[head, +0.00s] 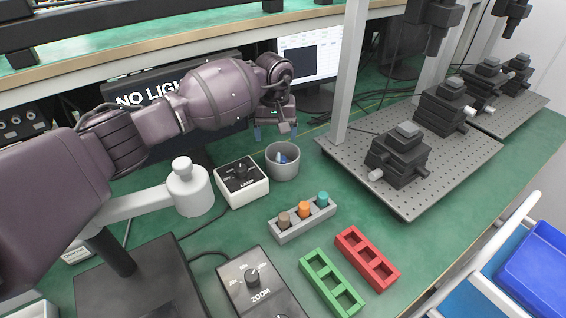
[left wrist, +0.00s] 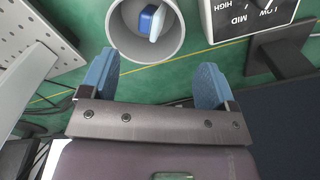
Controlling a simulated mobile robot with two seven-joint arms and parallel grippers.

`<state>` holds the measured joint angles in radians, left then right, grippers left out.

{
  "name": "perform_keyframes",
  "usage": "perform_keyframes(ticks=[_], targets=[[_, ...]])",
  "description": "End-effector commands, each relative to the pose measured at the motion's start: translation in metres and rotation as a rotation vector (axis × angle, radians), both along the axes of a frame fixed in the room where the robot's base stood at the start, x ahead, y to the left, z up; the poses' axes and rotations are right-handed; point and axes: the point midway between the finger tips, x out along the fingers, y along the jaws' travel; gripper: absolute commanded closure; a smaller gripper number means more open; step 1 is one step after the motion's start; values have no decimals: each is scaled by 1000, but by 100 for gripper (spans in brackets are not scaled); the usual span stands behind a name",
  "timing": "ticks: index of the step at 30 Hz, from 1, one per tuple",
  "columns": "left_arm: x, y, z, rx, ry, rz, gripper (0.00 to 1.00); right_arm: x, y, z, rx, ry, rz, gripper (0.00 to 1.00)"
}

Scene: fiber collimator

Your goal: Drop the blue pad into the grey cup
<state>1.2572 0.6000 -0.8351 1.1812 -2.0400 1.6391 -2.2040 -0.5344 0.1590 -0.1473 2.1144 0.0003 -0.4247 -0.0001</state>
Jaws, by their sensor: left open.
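The grey cup (head: 283,163) stands upright on the green table, right of the white lamp box. A blue pad (head: 281,158) lies inside it. In the left wrist view the cup (left wrist: 177,47) is at the top, and the blue pad (left wrist: 147,19) rests within it beside a whitish piece. My left gripper (head: 275,131) is above and just behind the cup. Its two blue fingers (left wrist: 154,86) are spread apart with nothing between them. My right gripper is not in view.
A white lamp box (head: 241,182) adjoins the cup on the left. A grey rack (head: 303,221) with several coloured cylinders stands in front, near green (head: 330,283) and red (head: 367,258) racks. A perforated plate (head: 462,151) with black stages is on the right.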

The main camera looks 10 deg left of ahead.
Motion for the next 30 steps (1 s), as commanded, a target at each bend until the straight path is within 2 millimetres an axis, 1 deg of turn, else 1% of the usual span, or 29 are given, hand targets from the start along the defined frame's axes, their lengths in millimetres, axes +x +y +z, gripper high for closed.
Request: perform_keyframes(ticks=[4,8,15,21,25,30], targets=[[0,0,3,0,-1,0,18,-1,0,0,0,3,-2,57],[1,0,17,0,-3,0,18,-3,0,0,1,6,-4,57],[0,0,61,1,-5,-1,18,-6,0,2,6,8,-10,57],[0,0,91,1,-3,1,18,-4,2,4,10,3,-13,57],[0,0,103,0,-2,0,18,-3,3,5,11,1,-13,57],[0,0,108,0,0,0,18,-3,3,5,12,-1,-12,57]])
